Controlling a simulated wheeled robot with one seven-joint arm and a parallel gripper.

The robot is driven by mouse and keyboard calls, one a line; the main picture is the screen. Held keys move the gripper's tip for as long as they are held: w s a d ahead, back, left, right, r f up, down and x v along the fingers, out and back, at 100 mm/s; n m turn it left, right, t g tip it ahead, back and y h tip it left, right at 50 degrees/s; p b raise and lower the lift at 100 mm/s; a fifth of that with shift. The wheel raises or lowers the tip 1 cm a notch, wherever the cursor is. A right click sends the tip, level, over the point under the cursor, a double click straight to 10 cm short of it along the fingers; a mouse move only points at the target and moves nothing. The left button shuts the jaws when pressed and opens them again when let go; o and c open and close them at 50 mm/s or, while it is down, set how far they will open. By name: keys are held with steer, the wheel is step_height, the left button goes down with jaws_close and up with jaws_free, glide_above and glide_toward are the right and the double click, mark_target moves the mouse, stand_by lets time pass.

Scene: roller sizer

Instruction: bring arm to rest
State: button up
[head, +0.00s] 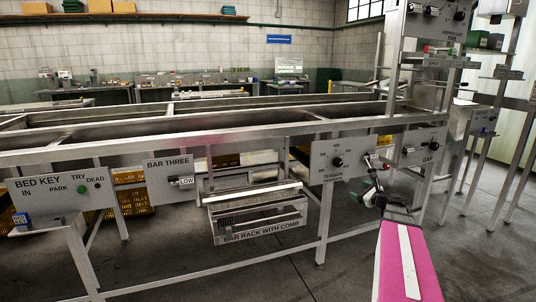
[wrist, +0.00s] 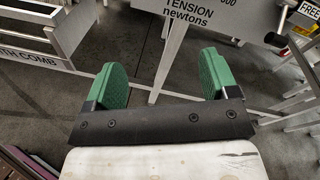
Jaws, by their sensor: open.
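My gripper (wrist: 162,82) shows in the wrist view with its two green-padded fingers spread apart and nothing between them. In the head view my gripper (head: 378,188) is at the end of my pink and white arm, in front of the machine's frame below the tension panel. The tension panel (head: 340,157) has a dark knob and also shows at the top of the wrist view (wrist: 200,12). The gripper appears apart from the panel and the frame legs.
The long metal roller sizer (head: 200,139) spans the view. A bar rack with comb (head: 256,217) hangs under it, left of my gripper. The bed key panel (head: 62,190) is at far left. Yellow crates (head: 133,197) stand beneath. Bare floor (head: 300,275) lies in front.

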steer(key=s+a+f+n+g, duration=0.5)
steer(key=a+f+n, duration=0.15)
steer(key=a, duration=0.25)
steer(key=s+a+f+n+g, duration=0.45)
steer(key=a+n, duration=0.25)
steer(key=a, duration=0.2)
steer(key=s+a+f+n+g+h, duration=0.2)
steer(key=s+f+n+h, duration=0.1)
steer(key=s+n, duration=0.3)
steer(key=s+a+f+n+g+h, duration=0.2)
steer(key=s+f+n+g+h, duration=0.1)
steer(key=s+n, duration=0.3)
steer(key=shift+s+f+n+h, duration=0.35)
steer(key=shift+s+f+h, duration=0.25)
steer(key=shift+s+f, duration=0.3)
steer(key=shift+g, duration=0.25)
